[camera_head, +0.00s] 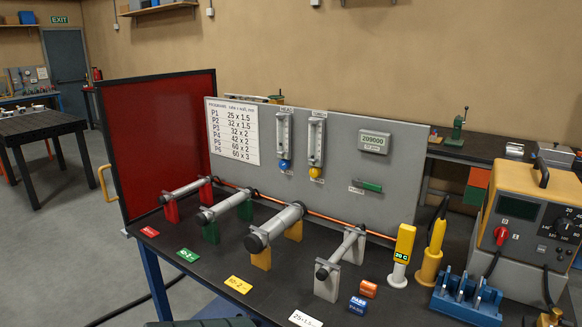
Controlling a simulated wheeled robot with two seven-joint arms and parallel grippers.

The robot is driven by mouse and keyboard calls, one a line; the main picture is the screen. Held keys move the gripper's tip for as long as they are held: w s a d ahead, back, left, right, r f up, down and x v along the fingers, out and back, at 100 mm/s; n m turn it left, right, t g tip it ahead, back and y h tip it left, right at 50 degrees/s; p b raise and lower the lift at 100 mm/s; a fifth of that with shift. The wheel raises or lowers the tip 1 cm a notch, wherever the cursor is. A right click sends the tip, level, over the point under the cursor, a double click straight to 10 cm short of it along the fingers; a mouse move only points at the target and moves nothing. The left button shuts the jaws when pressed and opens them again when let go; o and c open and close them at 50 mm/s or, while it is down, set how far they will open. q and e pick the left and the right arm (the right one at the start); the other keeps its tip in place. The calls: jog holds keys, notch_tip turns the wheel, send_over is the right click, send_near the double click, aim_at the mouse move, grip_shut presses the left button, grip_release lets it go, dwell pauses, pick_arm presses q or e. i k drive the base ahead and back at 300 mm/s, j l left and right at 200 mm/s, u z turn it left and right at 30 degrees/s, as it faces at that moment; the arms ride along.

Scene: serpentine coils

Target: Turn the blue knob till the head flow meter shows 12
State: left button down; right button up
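The blue knob (285,165) sits at the bottom of the left flow meter (284,132) on the grey upright panel. The label above this meter appears to read HEAD. The meter is a narrow vertical tube in a pale frame, and its reading is too small to make out. A second flow meter (316,140) with a yellow knob (316,173) stands just to its right. Nothing touches the blue knob. Neither of my grippers can be made out in the view.
Several pipes on coloured blocks, such as the thick one (275,228), lie on the dark bench in front of the panel (390,185). A red screen (160,140) stands at left. A yellow welding machine (525,235), blue rack (465,297) and yellow-topped gauge (403,250) stand at right.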

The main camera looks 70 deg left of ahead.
aim_at(284, 165)
jog(key=u, duration=2.2)
jog(key=i+u, duration=0.1)
jog(key=i, duration=1)
